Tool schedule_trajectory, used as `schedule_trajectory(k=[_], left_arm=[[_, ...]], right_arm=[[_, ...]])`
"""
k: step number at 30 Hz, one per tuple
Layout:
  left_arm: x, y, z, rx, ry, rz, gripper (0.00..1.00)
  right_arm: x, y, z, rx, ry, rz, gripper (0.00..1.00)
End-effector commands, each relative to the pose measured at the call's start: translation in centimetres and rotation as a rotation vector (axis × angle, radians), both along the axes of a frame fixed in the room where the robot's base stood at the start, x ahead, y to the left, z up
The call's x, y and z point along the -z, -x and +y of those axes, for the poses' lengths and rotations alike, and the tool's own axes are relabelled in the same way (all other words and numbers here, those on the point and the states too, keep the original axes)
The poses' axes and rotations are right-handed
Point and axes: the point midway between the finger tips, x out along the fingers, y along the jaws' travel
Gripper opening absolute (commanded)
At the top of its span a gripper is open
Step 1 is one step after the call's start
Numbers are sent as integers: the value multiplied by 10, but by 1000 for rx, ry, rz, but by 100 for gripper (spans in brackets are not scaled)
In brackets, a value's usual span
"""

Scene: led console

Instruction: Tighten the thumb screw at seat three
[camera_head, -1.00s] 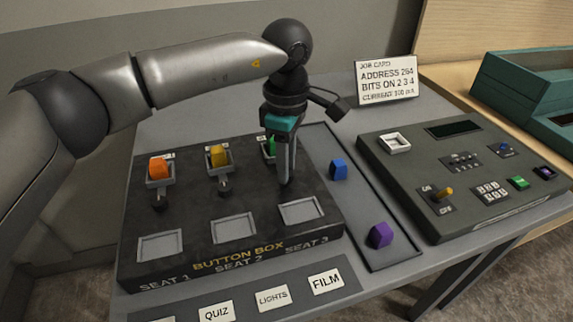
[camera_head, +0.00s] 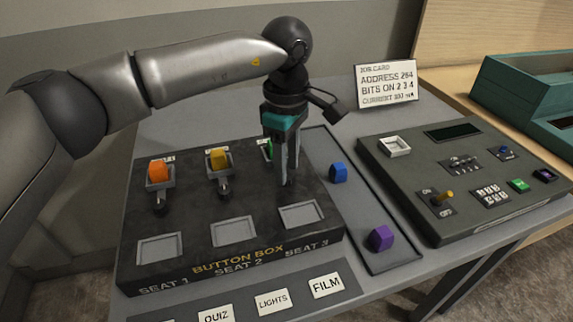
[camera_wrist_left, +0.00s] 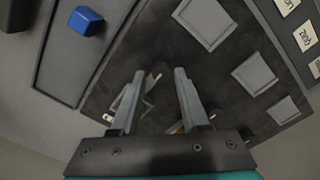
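The button box (camera_head: 185,225) has three seats. The thumb screws at seat one (camera_head: 158,209) and seat two (camera_head: 225,190) show below their buttons. The seat three thumb screw is hidden by my left gripper (camera_head: 287,182), which points down at its place. The fingers stand apart, with a gap between them in the left wrist view (camera_wrist_left: 160,74); I cannot make out the screw clearly there. The green button (camera_head: 267,150) at seat three is partly hidden behind the fingers. An orange button (camera_head: 157,171) and a yellow button (camera_head: 219,160) sit at the other seats. My right gripper is not in view.
A blue block (camera_head: 338,172) and a purple block (camera_head: 381,238) lie in a tray right of the box. The grey console (camera_head: 415,185) stands further right. A job card (camera_head: 386,83) stands behind, and a teal bin (camera_head: 520,95) is at the far right.

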Motion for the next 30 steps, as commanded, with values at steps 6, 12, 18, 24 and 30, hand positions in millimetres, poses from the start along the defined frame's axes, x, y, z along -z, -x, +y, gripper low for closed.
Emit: schedule_trajectory(k=[6,12,18,24,30], left_arm=[[3,1,1,0,-3,5,62],[2,1,1,0,-4,7,62],[-23,1,1,0,-4,3,62],[-72,1,1,-1,-3,2,62],[-117,1,0,0,-3,3,62]], right_arm=[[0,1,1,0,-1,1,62],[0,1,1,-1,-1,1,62],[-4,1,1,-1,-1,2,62],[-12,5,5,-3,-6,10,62],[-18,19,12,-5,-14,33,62]])
